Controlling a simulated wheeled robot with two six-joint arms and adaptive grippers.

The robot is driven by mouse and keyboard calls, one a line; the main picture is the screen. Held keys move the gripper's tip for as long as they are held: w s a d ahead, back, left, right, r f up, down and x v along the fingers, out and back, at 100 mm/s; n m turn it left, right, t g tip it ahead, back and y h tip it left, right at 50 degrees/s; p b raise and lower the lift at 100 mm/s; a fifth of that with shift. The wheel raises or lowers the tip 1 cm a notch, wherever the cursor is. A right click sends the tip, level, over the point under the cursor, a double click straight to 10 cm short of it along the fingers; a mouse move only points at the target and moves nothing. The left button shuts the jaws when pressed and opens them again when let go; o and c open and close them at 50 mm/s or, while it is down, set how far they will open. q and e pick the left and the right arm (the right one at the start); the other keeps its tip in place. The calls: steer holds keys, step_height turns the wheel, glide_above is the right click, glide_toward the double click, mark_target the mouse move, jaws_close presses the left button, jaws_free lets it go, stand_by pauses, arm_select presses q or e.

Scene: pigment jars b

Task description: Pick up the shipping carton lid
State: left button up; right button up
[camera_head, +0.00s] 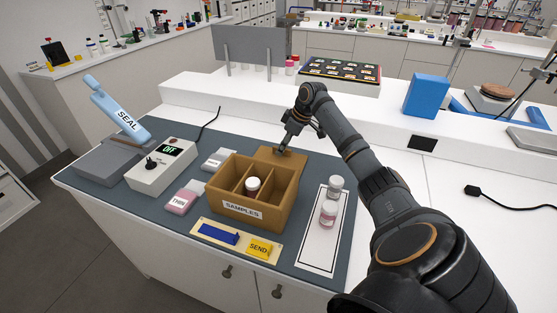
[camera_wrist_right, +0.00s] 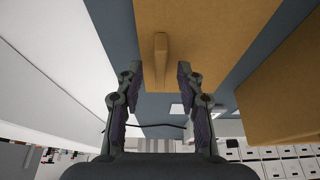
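The shipping carton lid (camera_head: 287,162) is a flat tan-brown panel lying on the grey mat just behind the open carton (camera_head: 236,208) labelled SAMPLES. In the right wrist view the lid (camera_wrist_right: 215,28) fills the top, with a narrow raised grip (camera_wrist_right: 160,55) on it. My right gripper (camera_head: 284,146) is over the lid. In the wrist view its two fingers (camera_wrist_right: 160,70) are open, one on each side of the grip, with gaps showing between. The fingertips are partly hidden in the head view. My left gripper is not in view.
The carton has dividers and a white-capped jar (camera_head: 252,184) inside. Two jars (camera_head: 328,212) stand on a white card at right. A sealer with a blue SEAL lever (camera_head: 120,112) and an OFF box (camera_head: 160,170) stand left. A raised white ledge (camera_head: 230,98) runs behind.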

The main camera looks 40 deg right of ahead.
steer(key=shift+w+f, duration=0.1)
steer(key=shift+f, duration=0.05)
steer(key=shift+c, duration=0.6)
jaws_close()
step_height(320, 180, up, 10)
steer(key=shift+b, duration=0.3)
